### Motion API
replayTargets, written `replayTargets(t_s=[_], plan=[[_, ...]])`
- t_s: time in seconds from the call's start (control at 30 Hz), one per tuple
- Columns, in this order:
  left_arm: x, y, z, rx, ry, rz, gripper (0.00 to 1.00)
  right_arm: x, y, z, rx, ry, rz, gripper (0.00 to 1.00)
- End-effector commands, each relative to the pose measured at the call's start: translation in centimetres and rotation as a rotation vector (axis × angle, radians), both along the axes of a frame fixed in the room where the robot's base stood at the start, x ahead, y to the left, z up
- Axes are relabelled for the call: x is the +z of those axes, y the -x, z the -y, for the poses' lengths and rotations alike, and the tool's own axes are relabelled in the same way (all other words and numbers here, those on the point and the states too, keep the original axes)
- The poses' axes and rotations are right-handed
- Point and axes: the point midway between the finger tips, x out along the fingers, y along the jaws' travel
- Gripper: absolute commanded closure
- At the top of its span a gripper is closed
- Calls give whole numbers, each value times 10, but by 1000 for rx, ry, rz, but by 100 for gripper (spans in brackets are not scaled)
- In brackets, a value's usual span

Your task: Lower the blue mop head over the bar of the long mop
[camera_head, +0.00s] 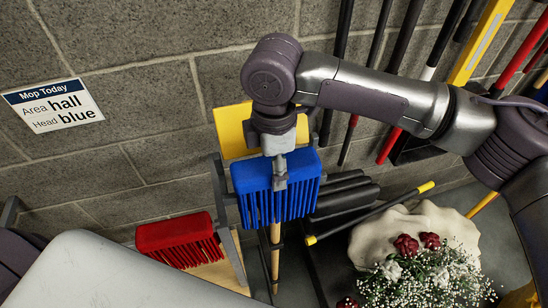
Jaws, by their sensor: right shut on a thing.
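My right gripper (280,172) points down and is shut on the blue mop head (249,178). The blue head hangs roughly level, its strands pointing down, in the middle of the camera_head view. A dark bar with yellow ends (372,214) slants up to the right of the blue head, apart from it; I cannot tell for certain that it is the long mop's bar. A pale wooden pole (275,258) shows below the blue head, its upper part hidden. My left gripper is not in view.
A red mop head (180,239) sits at lower left by a grey rack post (229,225). A wall sign (53,104) reads "Area hall, Head blue". Several handles lean on the wall behind. White and red flowers (425,274) stand at lower right, near a pale cloth (385,238).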

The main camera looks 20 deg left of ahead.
Motion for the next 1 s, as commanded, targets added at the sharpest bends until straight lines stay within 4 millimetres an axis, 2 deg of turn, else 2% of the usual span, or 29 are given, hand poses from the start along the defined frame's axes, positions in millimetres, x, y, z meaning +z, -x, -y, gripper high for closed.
replayTargets(t_s=[0.1, 0.43, 1.0], plan=[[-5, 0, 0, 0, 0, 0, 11, -12, 0, 0, 0, 0, -1, 86], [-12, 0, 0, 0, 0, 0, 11, -34, 0, 0, 0, 0, -2, 86], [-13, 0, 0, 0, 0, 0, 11, -39, 0, 0, 0, 1, -1, 86]])
